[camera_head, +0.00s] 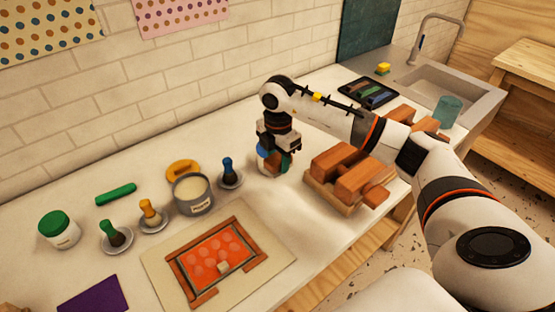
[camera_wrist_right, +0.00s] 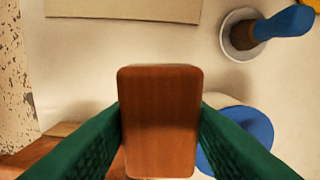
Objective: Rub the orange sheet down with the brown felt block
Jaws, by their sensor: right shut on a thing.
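The orange sheet (camera_head: 205,250), with paler round spots, lies flat between brown strips on a beige mat (camera_head: 258,229). A small pale cube (camera_head: 222,267) rests on it. My right gripper (camera_head: 275,160) is shut on a brown block (camera_wrist_right: 160,120), which sits upright between its green finger pads in the right wrist view. The block's top looks like wood grain; its underside is hidden, so felt cannot be made out. The gripper is behind and to the right of the sheet, off the mat. My left gripper is out of view.
A blue-and-white round thing (camera_wrist_right: 235,140) is close beside the held block. A wooden tray (camera_head: 330,203) of brown blocks stands to the right. A grey tin (camera_head: 194,195), brushes in dishes and a green-lidded jar (camera_head: 58,230) stand behind and left of the mat.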

